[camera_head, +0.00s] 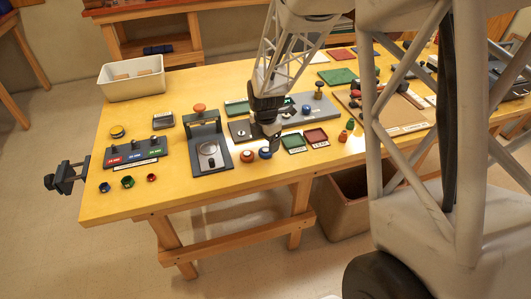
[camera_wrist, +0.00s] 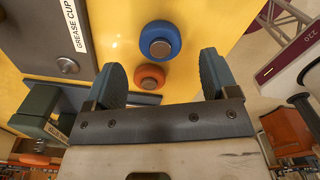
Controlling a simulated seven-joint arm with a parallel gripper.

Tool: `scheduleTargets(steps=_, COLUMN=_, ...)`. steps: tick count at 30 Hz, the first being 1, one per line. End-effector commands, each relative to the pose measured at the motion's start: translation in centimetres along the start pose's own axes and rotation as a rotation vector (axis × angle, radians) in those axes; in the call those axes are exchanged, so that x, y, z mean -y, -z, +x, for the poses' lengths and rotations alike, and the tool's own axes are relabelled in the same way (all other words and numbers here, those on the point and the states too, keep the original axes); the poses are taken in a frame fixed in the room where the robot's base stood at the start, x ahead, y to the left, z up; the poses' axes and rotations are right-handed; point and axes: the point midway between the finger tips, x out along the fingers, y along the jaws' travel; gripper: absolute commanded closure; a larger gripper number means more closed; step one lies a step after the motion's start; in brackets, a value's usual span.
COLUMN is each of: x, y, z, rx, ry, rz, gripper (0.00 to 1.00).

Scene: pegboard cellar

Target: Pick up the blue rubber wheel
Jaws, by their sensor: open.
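The blue rubber wheel (camera_head: 265,153) lies on the yellow table near its front edge, just below my gripper (camera_head: 268,141) in the head view. In the wrist view the blue wheel (camera_wrist: 159,33) is a blue ring with a metal hub, a little beyond the fingertips. My gripper (camera_wrist: 163,62) is open, with nothing between its fingers. An orange wheel (camera_head: 247,156) lies beside the blue one, to its left. In the wrist view the orange wheel (camera_wrist: 149,72) shows in the gap between the two fingers, on the table behind them.
A dark press stand with an orange knob (camera_head: 199,108) stands left of the wheels. A grey plate labelled "GREASE CUP" (camera_wrist: 40,40) lies close by. Small green (camera_head: 294,142) and red (camera_head: 316,136) trays sit to the right. A white bin (camera_head: 131,83) stands at the back left.

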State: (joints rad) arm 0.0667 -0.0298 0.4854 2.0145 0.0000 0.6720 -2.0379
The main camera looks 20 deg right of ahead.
Motion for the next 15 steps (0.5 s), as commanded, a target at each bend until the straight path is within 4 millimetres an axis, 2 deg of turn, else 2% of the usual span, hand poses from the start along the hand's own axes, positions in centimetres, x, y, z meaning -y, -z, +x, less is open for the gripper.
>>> scheduleTargets(steps=7, x=0.1, y=-0.1, z=2.9, rx=-0.001, ry=0.002, rz=0.0, gripper=0.2)
scheduleTargets(steps=15, x=0.0, y=-0.1, z=3.9, rx=0.0, ry=-0.001, rz=0.0, gripper=0.2)
